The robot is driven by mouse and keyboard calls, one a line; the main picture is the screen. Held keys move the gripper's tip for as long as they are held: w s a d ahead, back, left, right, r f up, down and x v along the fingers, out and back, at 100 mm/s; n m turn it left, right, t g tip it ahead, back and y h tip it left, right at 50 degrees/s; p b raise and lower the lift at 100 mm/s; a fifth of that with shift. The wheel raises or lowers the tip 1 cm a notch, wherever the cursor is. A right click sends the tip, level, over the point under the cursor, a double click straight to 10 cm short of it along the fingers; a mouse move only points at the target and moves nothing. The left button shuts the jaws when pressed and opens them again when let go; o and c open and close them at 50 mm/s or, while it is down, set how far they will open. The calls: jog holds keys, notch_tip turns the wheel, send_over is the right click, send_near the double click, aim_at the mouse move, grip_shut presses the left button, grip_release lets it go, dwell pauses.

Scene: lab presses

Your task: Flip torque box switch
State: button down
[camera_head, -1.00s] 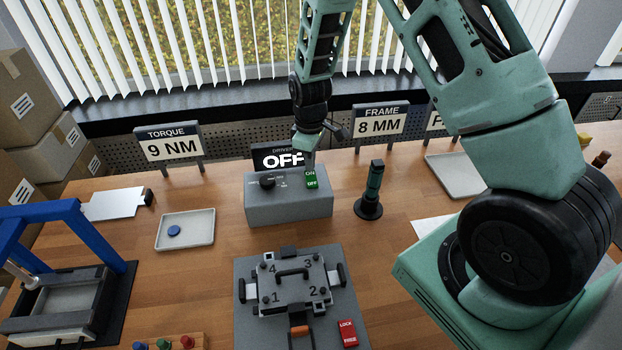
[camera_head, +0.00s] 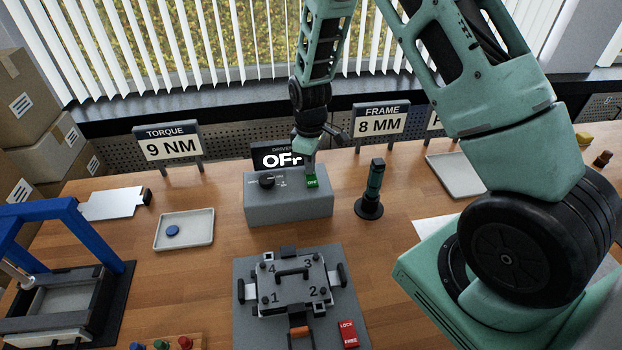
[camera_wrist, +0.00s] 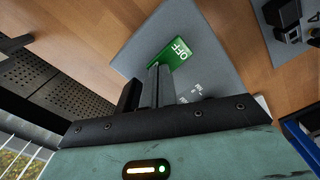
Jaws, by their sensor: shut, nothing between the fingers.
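The grey torque box (camera_head: 288,206) stands on the wooden bench, with a black knob (camera_head: 266,181) on its sloped top. Its green switch (camera_head: 312,181) is at the top right, with the OFF label showing. The display (camera_head: 280,158) behind the box reads OFF, partly covered by my gripper. My gripper (camera_head: 310,165) points down at the switch with its fingers shut and empty. In the wrist view the fingertips (camera_wrist: 158,72) are at the edge of the green switch (camera_wrist: 176,50) and hide part of it. I cannot tell whether they touch it.
A black stand with a green-handled tool (camera_head: 374,190) is right of the box. A fixture with numbered corners (camera_head: 292,285) is in front. A tray with a blue disc (camera_head: 185,230) is to the left. Signs (camera_head: 168,145) reading 9 NM and 8 MM (camera_head: 380,122) stand behind.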

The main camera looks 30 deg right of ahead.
jog(key=shift+f, duration=0.25)
jog(key=shift+r+p, duration=2.4)
jog(key=shift+r, duration=1.15)
jog(key=s+a+r+y+b, duration=0.1)
jog(key=s+a+r+b, duration=0.2)
jog(key=s+a, duration=0.4)
jog(key=s+a+r+b, duration=0.3)
jog(key=s+a+r, duration=0.15)
jog(key=a, duration=0.45)
jog(key=s+a+b, duration=0.4)
jog(key=s, duration=1.3)
jog(key=shift+s+r, duration=0.15)
jog(key=shift+r, duration=0.15)
